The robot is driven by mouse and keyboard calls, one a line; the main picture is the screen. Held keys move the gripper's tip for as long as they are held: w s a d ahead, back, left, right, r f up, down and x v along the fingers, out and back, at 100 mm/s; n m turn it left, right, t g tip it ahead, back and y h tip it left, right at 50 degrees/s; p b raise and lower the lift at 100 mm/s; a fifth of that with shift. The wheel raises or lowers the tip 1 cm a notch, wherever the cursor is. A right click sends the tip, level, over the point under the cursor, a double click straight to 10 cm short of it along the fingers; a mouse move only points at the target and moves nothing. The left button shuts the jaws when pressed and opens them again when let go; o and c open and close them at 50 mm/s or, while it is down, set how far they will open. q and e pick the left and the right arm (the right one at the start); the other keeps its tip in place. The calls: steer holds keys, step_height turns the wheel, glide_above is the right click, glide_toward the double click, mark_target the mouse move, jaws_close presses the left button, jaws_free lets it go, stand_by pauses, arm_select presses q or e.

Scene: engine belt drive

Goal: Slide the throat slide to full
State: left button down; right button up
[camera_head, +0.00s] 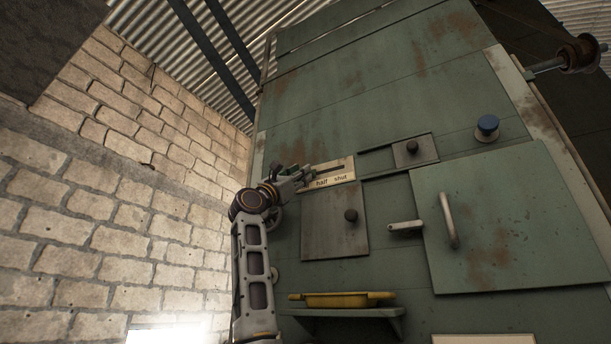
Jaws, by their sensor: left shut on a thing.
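A pale scale plate (340,178) with a horizontal slot is fixed on the green machine front; the words "half" and "shut" show on it. Its left end is covered by my left gripper (302,177). That gripper is shut at the left end of the slot, left of the word "half". What it holds appears to be the handle of the throat slide, hidden by the fingers. My right gripper is not in view.
A small plate with a knob (412,147) sits in a track to the right. A shelf (345,312) below holds a yellow tray (340,299).

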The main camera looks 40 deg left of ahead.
arm_select(q)
steer(key=shift+s+a+r, duration=0.1)
steer(key=shift+s+a, duration=0.2)
steer(key=shift+a, duration=0.25)
steer(key=c, duration=1.5)
jaws_free()
steer(key=o, duration=0.4)
steer(key=shift+a, duration=0.25)
steer(key=shift+d+f, duration=0.2)
steer(key=shift+v, duration=5.95)
steer(key=shift+a, duration=0.15)
